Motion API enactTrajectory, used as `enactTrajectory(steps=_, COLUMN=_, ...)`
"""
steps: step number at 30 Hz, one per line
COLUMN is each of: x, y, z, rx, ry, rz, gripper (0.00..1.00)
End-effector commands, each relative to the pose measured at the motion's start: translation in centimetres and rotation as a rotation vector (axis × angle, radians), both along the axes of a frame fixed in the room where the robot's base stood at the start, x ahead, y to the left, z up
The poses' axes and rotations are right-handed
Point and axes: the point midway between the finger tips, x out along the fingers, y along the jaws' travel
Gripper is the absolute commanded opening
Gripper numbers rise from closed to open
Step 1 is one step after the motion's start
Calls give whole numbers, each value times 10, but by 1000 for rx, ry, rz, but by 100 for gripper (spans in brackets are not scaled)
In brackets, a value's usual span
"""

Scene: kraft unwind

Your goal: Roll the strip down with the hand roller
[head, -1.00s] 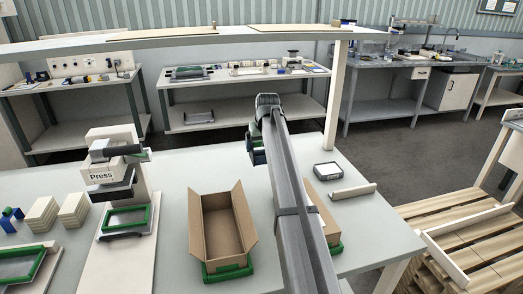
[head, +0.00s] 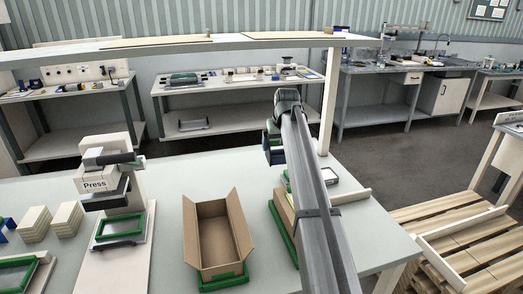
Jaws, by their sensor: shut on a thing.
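My gripper (head: 273,151) is at the far end of my arm, above the back right of the table. It is shut on a small dark blue and green thing, probably the hand roller; its shape is too small and too covered to be sure. A cardboard box (head: 283,204) in a green frame (head: 279,232) stands below my arm, which hides most of it. I cannot make out the strip.
An open, empty cardboard box (head: 218,238) stands left of my arm in a green frame. A press (head: 95,184) stands further left. A shelf (head: 180,40) spans the back.

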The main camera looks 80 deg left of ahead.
Motion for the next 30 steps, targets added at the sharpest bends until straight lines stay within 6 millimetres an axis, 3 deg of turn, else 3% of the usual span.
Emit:
enactTrajectory(steps=1, x=10, y=-23, z=9, rx=2, ry=0, rz=-14, gripper=45)
enactTrajectory(steps=5, x=26, y=-69, z=25, rx=3, ry=0, rz=-39, gripper=45)
enactTrajectory(steps=9, x=26, y=-120, z=32, rx=3, ry=-1, rz=-35, gripper=45)
enactTrajectory(steps=12, x=18, y=-145, z=30, rx=1, ry=0, rz=-16, gripper=45)
enactTrajectory(steps=20, x=7, y=-172, z=19, rx=2, ry=1, rz=47, gripper=45)
enactTrajectory(steps=30, x=7, y=-171, z=14, rx=3, ry=0, rz=75, gripper=45)
